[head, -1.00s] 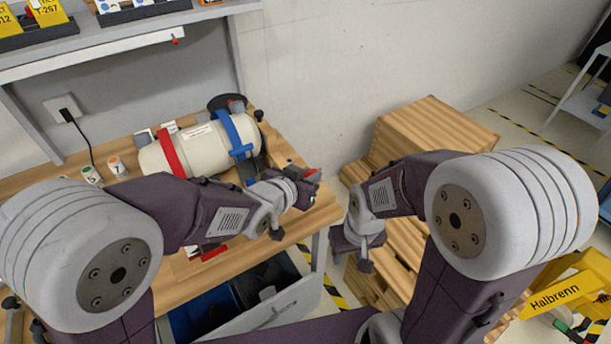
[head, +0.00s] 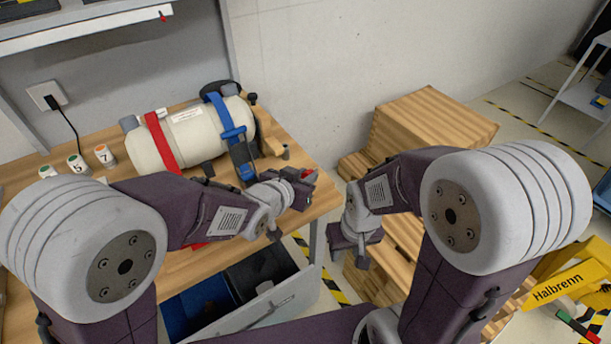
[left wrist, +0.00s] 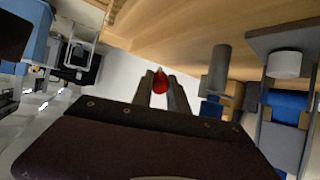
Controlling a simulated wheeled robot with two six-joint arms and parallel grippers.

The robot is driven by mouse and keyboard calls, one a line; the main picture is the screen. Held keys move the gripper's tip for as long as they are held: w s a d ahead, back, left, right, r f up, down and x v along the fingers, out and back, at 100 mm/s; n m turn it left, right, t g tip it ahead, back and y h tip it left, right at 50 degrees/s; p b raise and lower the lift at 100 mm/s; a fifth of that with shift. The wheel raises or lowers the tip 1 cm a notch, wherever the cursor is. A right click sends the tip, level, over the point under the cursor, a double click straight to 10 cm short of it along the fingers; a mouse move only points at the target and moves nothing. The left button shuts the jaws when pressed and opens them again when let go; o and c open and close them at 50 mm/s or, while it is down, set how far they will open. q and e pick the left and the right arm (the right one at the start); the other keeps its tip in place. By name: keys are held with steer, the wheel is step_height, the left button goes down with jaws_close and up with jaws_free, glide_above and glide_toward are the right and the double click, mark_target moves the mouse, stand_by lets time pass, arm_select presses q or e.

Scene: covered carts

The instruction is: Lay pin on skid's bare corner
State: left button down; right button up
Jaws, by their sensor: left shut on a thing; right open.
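The red pin (head: 308,173) is in the jaws of my left gripper (head: 303,186), which is shut on it above the bench's right end. In the left wrist view the pin (left wrist: 160,86) shows as a red piece with a pale tip between the two fingers (left wrist: 162,92). Much of it is hidden. Wooden boxes (head: 432,118) are stacked on the floor to the right, on what looks like the skid (head: 362,282). My right arm covers part of this stack, and I cannot make out a bare corner clearly. My right gripper (head: 358,250) is open and empty in front of the stack.
A cream cylinder (head: 195,135) with red and blue straps lies on the wooden bench (head: 150,268). Numbered cups (head: 104,156) stand left of it. An open drawer (head: 258,305) juts out below. A yellow Halbrenn item (head: 565,285) stands at the right.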

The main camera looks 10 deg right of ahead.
arm_select(q)
steer(key=shift+f+b, duration=0.4)
steer(key=shift+f, duration=0.05)
steer(key=c, duration=1.2)
jaws_free()
steer(key=shift+r, duration=0.15)
steer(key=shift+s+a+r, duration=0.15)
steer(key=shift+s+r, duration=0.05)
steer(key=shift+s, duration=0.05)
steer(key=p+v, duration=0.1)
steer(key=v, duration=0.7)
steer(key=shift+s, duration=0.15)
steer(key=shift+a+f, duration=0.1)
steer(key=shift+f, duration=0.05)
